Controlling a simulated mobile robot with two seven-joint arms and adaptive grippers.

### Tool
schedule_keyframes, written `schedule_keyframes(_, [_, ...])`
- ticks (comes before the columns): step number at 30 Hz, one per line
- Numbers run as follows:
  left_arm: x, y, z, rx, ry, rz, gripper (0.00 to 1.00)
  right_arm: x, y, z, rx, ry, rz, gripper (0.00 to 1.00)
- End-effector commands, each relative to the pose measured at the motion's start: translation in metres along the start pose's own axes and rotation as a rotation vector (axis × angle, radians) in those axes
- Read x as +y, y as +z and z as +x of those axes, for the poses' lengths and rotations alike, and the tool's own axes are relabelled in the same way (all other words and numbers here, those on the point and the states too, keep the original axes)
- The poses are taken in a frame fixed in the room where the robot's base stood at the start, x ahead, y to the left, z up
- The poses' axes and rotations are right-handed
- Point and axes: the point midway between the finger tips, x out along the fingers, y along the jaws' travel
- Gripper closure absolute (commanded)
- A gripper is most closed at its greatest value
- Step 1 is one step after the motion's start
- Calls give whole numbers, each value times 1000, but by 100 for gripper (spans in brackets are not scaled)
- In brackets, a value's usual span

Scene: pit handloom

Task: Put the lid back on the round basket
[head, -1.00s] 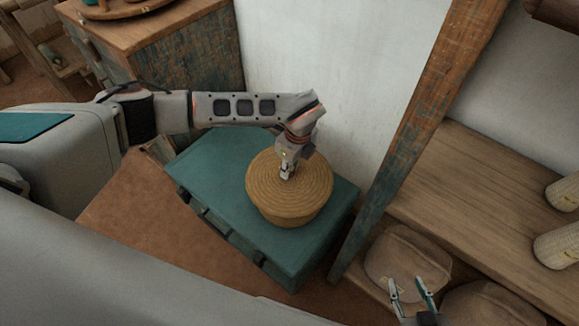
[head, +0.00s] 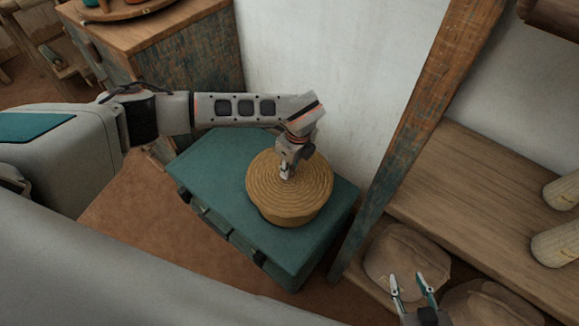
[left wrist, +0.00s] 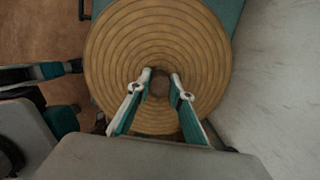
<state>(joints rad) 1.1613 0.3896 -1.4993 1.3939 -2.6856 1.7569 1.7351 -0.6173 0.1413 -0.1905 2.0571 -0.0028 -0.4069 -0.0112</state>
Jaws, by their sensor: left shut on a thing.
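The round basket (head: 289,216) stands on a teal trunk (head: 220,165). Its coiled straw lid (head: 309,185) lies over the basket's top, looking level and roughly centred; whether it is fully seated I cannot tell. My left gripper (head: 287,174) points down at the lid's middle and is shut on the small knob there. In the left wrist view the lid (left wrist: 115,65) fills the centre, with the fingertips (left wrist: 160,80) on either side of the dark round knob (left wrist: 159,84). My right gripper (head: 412,284) is open and empty at the lower right, over a tan sack.
A white wall (head: 330,70) rises close behind the trunk. A wooden post (head: 415,130) stands to its right, then a wooden bench (head: 480,190) with pale cylinders. Tan sacks (head: 400,258) lie below it. A wooden cabinet (head: 170,60) stands at the back left.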

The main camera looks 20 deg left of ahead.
Motion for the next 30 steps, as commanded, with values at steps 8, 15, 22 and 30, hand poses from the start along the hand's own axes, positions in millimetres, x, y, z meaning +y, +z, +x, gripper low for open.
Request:
schedule_keyframes(8, [0, 0, 0, 0, -1, 0, 100, 1, -3, -1, 4, 1, -1, 63])
schedule_keyframes(15, [0, 0, 1, 0, -1, 0, 100, 2, -7, -2, 8, 3, -2, 63])
schedule_keyframes(22, [0, 0, 2, 0, -1, 0, 100, 2, -6, -1, 6, 2, -2, 63])
schedule_keyframes(30, [0, -1, 2, 0, -1, 0, 100, 2, -5, -1, 4, 2, -2, 63])
